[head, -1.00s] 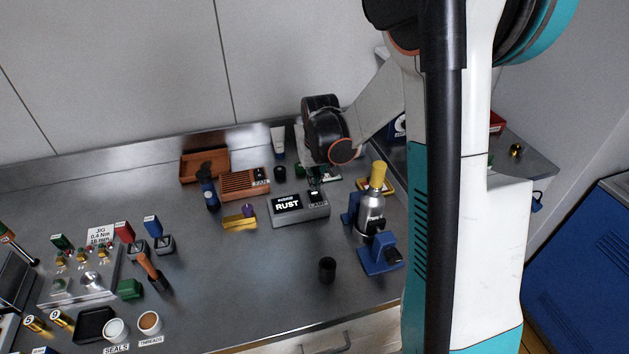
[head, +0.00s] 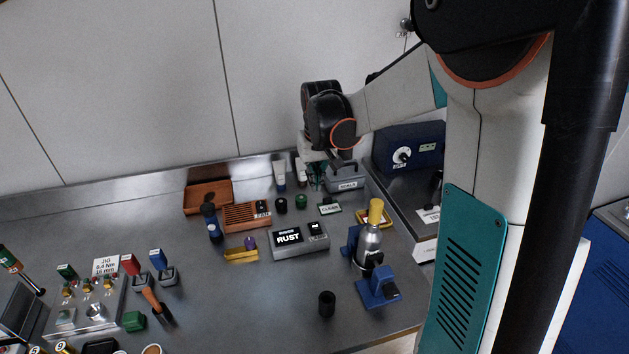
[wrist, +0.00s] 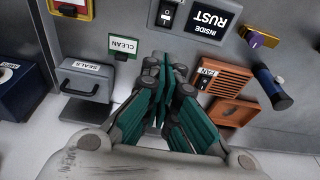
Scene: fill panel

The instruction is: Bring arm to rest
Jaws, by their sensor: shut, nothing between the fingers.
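My gripper (head: 316,180) is shut and empty. It points down above the back part of the steel bench (head: 215,305), near the green CLEAN label (head: 329,208) and the grey SEALS box (head: 346,179). In the wrist view my gripper (wrist: 163,92) shows its teal-padded fingers together with nothing between them. The CLEAN label (wrist: 124,46) and SEALS box (wrist: 87,80) lie to its left there, and the orange slotted FAN block (wrist: 228,80) to its right. My arm reaches in from the right of the head view.
The grey RUST box (head: 300,240) and a blue stand with a yellow-topped bottle (head: 370,240) are in front of my gripper. A brown tray (head: 208,195) stands back left. A blue unit with a dial (head: 408,148) is at right. A wall rises behind. The bench's front middle is mostly clear.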

